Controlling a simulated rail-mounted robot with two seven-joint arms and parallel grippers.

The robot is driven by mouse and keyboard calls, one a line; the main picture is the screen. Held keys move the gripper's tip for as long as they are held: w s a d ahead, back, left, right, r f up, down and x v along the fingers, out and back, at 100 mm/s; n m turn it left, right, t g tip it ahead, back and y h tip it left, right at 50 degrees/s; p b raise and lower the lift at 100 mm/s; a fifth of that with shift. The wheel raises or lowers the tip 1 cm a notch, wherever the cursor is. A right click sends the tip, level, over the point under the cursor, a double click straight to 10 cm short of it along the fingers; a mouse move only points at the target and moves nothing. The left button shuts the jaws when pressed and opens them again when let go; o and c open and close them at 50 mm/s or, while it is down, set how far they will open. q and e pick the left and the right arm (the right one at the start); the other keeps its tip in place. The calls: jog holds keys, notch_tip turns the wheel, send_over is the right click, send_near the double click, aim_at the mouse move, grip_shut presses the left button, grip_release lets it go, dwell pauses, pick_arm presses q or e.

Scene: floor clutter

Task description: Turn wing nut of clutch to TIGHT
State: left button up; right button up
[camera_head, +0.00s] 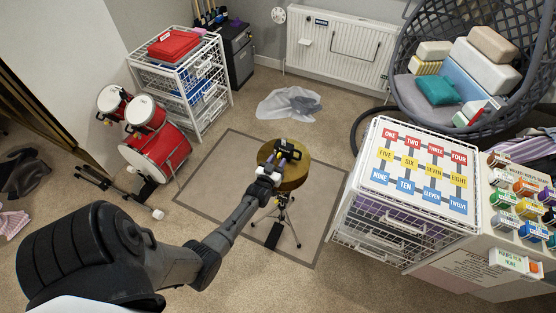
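A round brass cymbal (297,178) sits on top of a black tripod stand (284,217) in the middle of the floor. My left arm reaches in from the lower left, and my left gripper (282,158) is over the middle of the cymbal. The gripper and small dark and purple parts there overlap, so I cannot tell whether the fingers are open or shut on something. The clutch and its wing nut are hidden or too small to make out. My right gripper is not in view.
The stand is on a grey bordered rug (310,225). A red drum set (160,150) and a white drawer rack (215,95) are at the left. A crumpled plastic sheet (288,103) lies behind. A drawer unit with a number board (367,215) stands right. Rug space around the stand is clear.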

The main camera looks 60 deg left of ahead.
pick_arm(q)
jog(key=v, duration=1.3)
jog(key=shift+p, duration=0.4)
jog(key=shift+w, duration=0.1)
